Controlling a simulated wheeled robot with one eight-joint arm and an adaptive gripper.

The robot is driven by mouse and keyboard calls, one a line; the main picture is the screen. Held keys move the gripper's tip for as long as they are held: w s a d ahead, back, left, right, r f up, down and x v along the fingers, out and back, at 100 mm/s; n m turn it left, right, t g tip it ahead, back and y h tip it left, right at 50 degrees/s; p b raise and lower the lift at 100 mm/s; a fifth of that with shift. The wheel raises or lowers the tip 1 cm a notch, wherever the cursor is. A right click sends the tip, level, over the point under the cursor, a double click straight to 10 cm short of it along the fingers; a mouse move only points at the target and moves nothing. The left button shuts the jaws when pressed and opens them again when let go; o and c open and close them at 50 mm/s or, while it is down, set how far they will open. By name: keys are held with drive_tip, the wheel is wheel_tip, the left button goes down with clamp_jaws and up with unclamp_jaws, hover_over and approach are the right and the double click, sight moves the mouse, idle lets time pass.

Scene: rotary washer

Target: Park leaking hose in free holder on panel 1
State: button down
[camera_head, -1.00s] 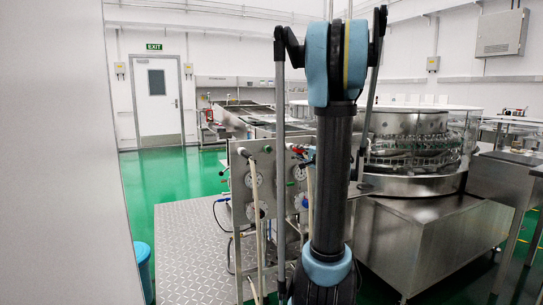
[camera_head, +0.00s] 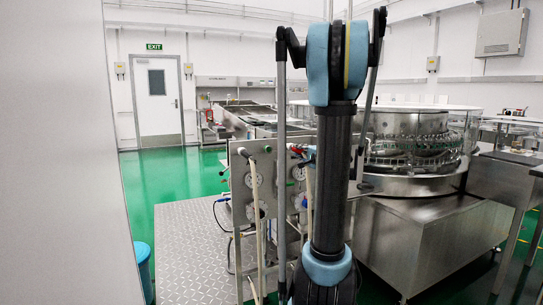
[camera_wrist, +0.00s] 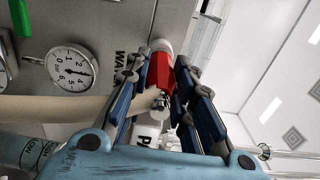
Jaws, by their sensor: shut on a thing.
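Panel 1 appears to be the metal gauge panel (camera_head: 240,172), left of my arm in the head view. In the wrist view, its grey face (camera_wrist: 110,25) fills the upper left. My gripper (camera_wrist: 168,88) is shut in the wrist view, with its blue fingers close to the panel. A beige hose (camera_wrist: 60,107) runs from the left into the space between the fingers. A red piece with a pale end (camera_wrist: 160,72) shows between them; I cannot tell whether it belongs to the hose or the panel. No free holder can be made out.
A pressure gauge (camera_wrist: 72,68) and a green handle (camera_wrist: 20,18) sit beside the gripper. Another pale hose (camera_head: 256,200) hangs down the panel front. The round steel washer (camera_head: 415,150) stands at the right. Metal plate floor (camera_head: 190,250) lies clear at the left.

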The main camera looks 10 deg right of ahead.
drive_tip(key=shift+w, duration=0.25)
drive_tip(key=c, duration=1.3)
unclamp_jaws()
drive_tip(key=v, duration=1.2)
drive_tip(key=s+a+f+n+g, duration=0.95)
drive_tip(key=s+a+f, duration=0.45)
drive_tip(key=a, duration=0.3)
drive_tip(key=s+d+f+n+g+h, duration=0.2)
drive_tip(key=s+d+f, duration=0.1)
drive_tip(key=s, duration=0.5)
drive_tip(key=s+d+f+n+g+h, duration=0.2)
drive_tip(key=s+f+n+g+h, duration=0.1)
drive_tip(key=s+f, duration=0.3)
drive_tip(key=s, duration=0.2)
drive_tip(key=shift+s+d+f+h, duration=0.3)
drive_tip(key=shift+s+d, duration=0.05)
drive_tip(key=shift+d, duration=0.05)
